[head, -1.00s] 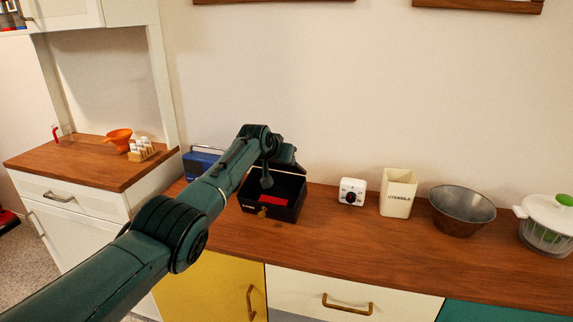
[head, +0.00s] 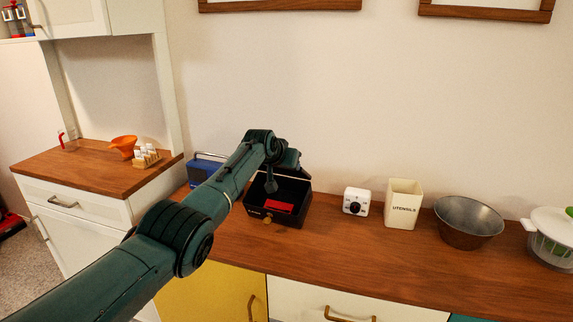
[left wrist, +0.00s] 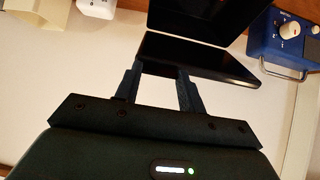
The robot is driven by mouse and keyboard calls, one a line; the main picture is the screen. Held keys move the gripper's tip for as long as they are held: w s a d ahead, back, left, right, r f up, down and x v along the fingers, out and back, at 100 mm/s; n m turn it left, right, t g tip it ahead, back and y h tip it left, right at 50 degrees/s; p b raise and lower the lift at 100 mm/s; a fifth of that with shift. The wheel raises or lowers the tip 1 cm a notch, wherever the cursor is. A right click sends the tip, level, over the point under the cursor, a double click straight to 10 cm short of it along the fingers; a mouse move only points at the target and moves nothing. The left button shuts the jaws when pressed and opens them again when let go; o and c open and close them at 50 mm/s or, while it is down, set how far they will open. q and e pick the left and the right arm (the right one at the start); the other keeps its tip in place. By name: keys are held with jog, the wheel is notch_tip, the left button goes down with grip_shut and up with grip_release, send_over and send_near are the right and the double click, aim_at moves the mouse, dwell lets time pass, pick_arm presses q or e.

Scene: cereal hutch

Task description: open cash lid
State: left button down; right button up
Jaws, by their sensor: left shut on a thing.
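The black cash box (head: 259,213) stands on the wooden counter in the head view, its top open and a red piece (head: 279,206) inside. In the left wrist view its lid (left wrist: 205,56) is a flat dark panel swung away from the box body (left wrist: 200,18). My left gripper (left wrist: 159,68) is shut on the lid's edge, with a finger at each side. My right gripper is not in view.
A white timer (head: 356,201), a cream utensils holder (head: 403,204), a metal bowl (head: 468,222) and a white-lidded spinner (head: 552,237) stand to the right. The counter in front is clear.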

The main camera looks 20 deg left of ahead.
pick_arm(q)
jog(key=shift+r, duration=0.15)
dwell(0.3)
jog(key=c, duration=0.8)
grip_release()
jog(key=shift+c, duration=0.2)
jog(key=shift+s, duration=0.1)
jog(key=v, duration=1.3)
